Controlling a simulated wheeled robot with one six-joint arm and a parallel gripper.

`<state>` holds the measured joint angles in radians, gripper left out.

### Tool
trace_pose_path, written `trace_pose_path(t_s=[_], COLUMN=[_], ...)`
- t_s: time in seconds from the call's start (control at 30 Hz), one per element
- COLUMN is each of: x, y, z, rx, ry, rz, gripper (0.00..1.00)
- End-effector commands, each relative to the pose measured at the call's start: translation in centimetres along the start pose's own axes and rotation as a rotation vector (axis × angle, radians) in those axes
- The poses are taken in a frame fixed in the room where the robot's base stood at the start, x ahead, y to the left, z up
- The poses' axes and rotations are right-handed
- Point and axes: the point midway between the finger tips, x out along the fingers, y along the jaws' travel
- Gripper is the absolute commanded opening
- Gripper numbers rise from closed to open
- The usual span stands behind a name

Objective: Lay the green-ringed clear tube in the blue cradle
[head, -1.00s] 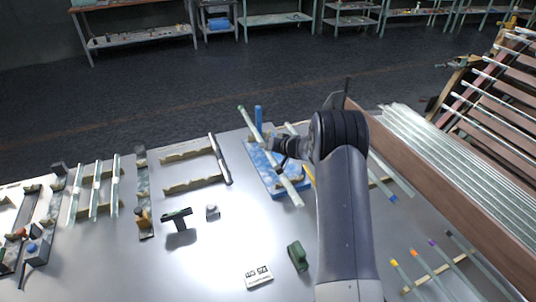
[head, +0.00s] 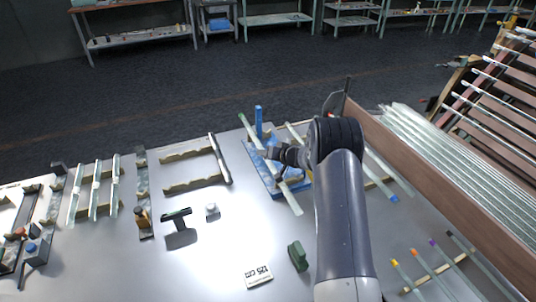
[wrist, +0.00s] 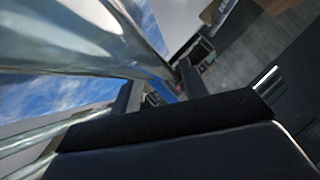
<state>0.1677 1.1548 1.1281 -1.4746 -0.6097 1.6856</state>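The green-ringed clear tube (head: 252,133) slants over the blue cradle (head: 258,178) in the head view, its green end at the back left and its plain end past the cradle's front edge. My gripper (head: 272,153) is at the tube's middle, with its fingers around it. In the wrist view the tube (wrist: 75,35) runs large across the upper left toward my fingertips (wrist: 160,86). The fingers stand a tube's width apart. Whether the tube touches the cradle's supports is hidden by my gripper.
A blue post (head: 258,121) stands at the cradle's back. A wooden-barred frame (head: 190,186) lies to the left. A green block (head: 297,256) and a white label card (head: 259,276) lie in front. Several colour-ended tubes (head: 420,262) lie at right, beside a brown board (head: 430,195).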

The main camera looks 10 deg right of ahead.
Motion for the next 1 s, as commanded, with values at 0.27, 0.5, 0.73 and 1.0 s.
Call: trace_pose_path(t_s=[0.27,0.5,0.73,1.0], x=[-0.1,-2.2,-7.0,-11.3], y=[-0.1,-0.4,-0.4,-0.4], z=[-0.1,-0.7,-0.6,-0.6], rx=[0.0,0.002,0.002,0.0], ry=[0.001,0.002,0.002,0.001], rz=[0.0,0.002,0.001,0.001], gripper=[0.45,0.45,0.45,0.45])
